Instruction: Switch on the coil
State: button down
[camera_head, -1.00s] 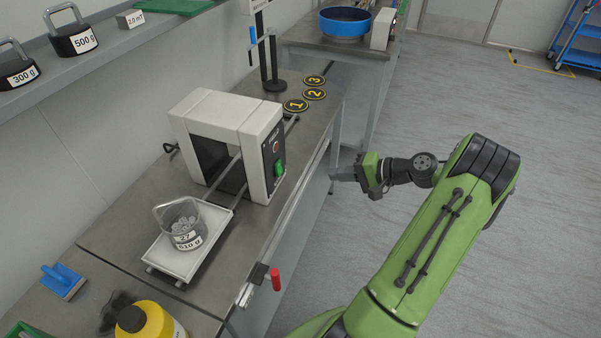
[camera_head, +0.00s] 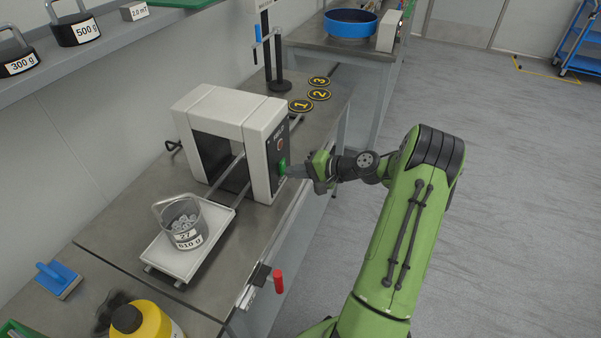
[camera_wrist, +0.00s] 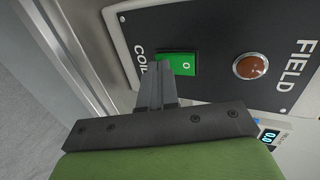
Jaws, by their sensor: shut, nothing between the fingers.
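The coil (camera_head: 238,120) is a white arch-shaped housing on the bench, with a dark control panel on its right end. The panel carries a green rocker switch (camera_wrist: 178,64) marked "0" beside the word "COIL"; it also shows in the head view (camera_head: 282,166). A round reddish-brown lamp (camera_wrist: 250,66) labelled "FIELD" looks unlit. My gripper (camera_head: 289,170) is shut and empty, its fingertips right at the green switch. In the wrist view the fingertips (camera_wrist: 158,68) overlap the switch's left edge; I cannot tell whether they touch it.
Numbered discs (camera_head: 301,105) lie behind the coil. A red-handled lever (camera_head: 278,281) sticks out from the bench front.

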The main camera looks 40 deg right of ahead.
jog(key=shift+w+a+f+b, duration=0.1)
jog(key=shift+w+f+b, duration=0.05)
jog(key=shift+f+b, duration=0.15)
jog(key=shift+r+y+p, duration=0.3)
jog(key=shift+r+p, duration=0.5)
jog(key=shift+r, duration=0.3)
jog(key=shift+f, duration=0.1)
